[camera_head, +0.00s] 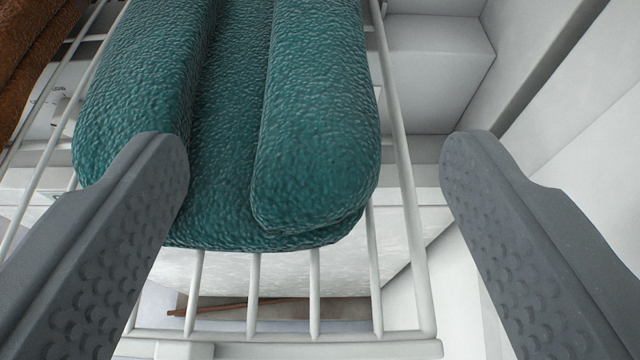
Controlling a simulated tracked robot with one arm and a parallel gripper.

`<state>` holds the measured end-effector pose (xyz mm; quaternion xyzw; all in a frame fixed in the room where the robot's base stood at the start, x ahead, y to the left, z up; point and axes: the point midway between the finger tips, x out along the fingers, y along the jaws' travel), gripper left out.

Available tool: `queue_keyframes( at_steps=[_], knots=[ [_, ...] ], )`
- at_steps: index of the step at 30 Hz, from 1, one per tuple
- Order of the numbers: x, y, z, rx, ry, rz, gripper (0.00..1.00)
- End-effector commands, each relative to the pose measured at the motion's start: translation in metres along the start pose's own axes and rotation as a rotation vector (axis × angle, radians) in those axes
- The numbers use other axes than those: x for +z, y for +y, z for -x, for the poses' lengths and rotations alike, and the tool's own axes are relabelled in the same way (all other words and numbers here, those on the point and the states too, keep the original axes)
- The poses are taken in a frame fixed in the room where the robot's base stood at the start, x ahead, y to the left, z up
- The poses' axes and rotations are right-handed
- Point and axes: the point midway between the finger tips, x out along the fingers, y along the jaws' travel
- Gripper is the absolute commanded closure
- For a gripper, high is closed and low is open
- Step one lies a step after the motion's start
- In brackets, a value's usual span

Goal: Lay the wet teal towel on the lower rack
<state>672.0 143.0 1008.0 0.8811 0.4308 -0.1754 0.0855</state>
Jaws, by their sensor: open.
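The teal towel (315,130) lies folded on a white wire rack (420,265), with its near end toward me. Its far end runs out of the top of the view. My gripper (314,160) is open, with its two grey fingers wide apart. The left finger overlaps the towel's left near edge in the picture. The right finger is clear of the towel, over the space to the right of the rack. Nothing is held between the fingers. Whether this rack is the upper or the lower one, I cannot tell.
A brown-orange textile (30,50) shows at the top left corner. White box-like surfaces (435,75) stand to the right of the rack. A thin brown stick-like thing (235,308) shows below the rack bars. The rack's near bars are bare.

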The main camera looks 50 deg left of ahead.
Motion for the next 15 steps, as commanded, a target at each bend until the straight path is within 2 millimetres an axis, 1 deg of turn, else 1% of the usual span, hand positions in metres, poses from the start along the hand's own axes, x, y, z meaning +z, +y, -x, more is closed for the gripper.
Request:
queue_keyframes(
  at_steps=[1,3,6,10,15],
  knots=[
    [-0.002,0.001,0.011,0.003,0.004,-0.001,0.33],
    [-0.002,0.001,0.021,0.003,0.003,0.0,0.33],
    [-0.001,0.001,0.032,0.001,0.002,0.0,0.33],
    [0.0,0.001,0.041,0.0,0.001,0.0,0.33],
    [0.0,0.0,0.043,-0.001,0.0,0.0,0.33]
  ],
)
